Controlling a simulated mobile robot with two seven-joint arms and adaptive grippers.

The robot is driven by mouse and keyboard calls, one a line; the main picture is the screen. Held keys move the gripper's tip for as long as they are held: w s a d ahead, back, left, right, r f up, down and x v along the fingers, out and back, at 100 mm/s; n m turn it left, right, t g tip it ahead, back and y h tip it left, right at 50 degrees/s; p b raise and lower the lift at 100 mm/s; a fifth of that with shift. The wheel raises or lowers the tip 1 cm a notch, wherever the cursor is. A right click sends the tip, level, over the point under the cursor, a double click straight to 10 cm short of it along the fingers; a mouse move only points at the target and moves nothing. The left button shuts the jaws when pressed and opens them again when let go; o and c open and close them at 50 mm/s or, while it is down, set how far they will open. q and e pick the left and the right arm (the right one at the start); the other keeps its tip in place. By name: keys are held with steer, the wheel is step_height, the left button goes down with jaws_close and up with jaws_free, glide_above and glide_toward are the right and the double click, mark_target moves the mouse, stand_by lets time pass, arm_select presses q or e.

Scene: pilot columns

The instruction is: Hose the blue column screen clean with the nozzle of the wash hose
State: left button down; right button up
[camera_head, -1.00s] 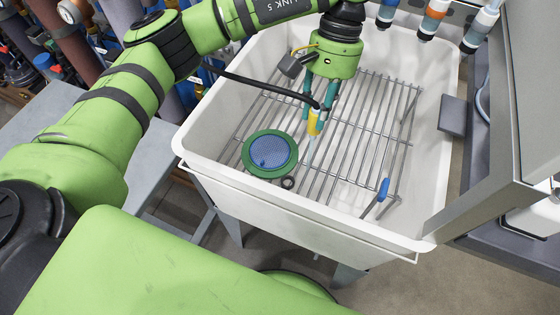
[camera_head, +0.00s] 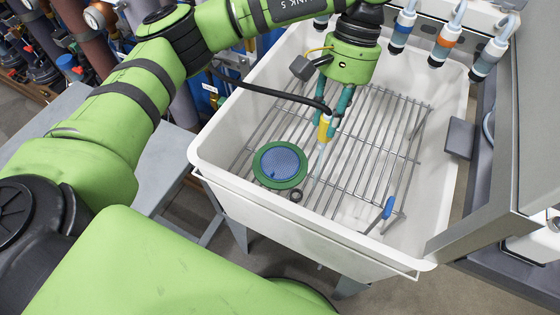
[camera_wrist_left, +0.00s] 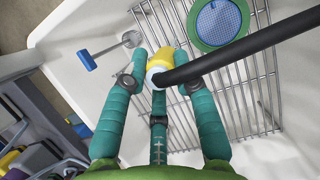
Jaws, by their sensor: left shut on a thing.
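The column screen (camera_head: 279,161) is a round blue mesh disc in a green rim, lying on the wire rack in a white sink. It also shows at the top of the left wrist view (camera_wrist_left: 219,22). My left gripper (camera_head: 333,112) is shut on the yellow nozzle (camera_head: 324,129) of the black wash hose (camera_head: 270,94). The nozzle (camera_wrist_left: 160,64) shows between the teal fingers (camera_wrist_left: 158,85) in the left wrist view. It points down, above and to the right of the screen. A pale streak, perhaps water, runs down from its tip onto the rack. My right gripper is not in view.
The white sink (camera_head: 213,158) surrounds the wire rack (camera_head: 362,150). A blue-handled tool (camera_head: 388,207) lies at its front right, and a small dark ring (camera_head: 296,195) beside the screen. Several capped fittings (camera_head: 445,42) hang at the back right. A grey panel (camera_head: 490,205) borders the right.

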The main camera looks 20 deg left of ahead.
arm_select(q)
steer(key=s+a+b, duration=0.1)
steer(key=s+b, duration=0.1)
steer(key=s, duration=0.7)
steer(key=shift+a, duration=0.2)
steer(key=shift+f, duration=0.1)
stand_by(0.4)
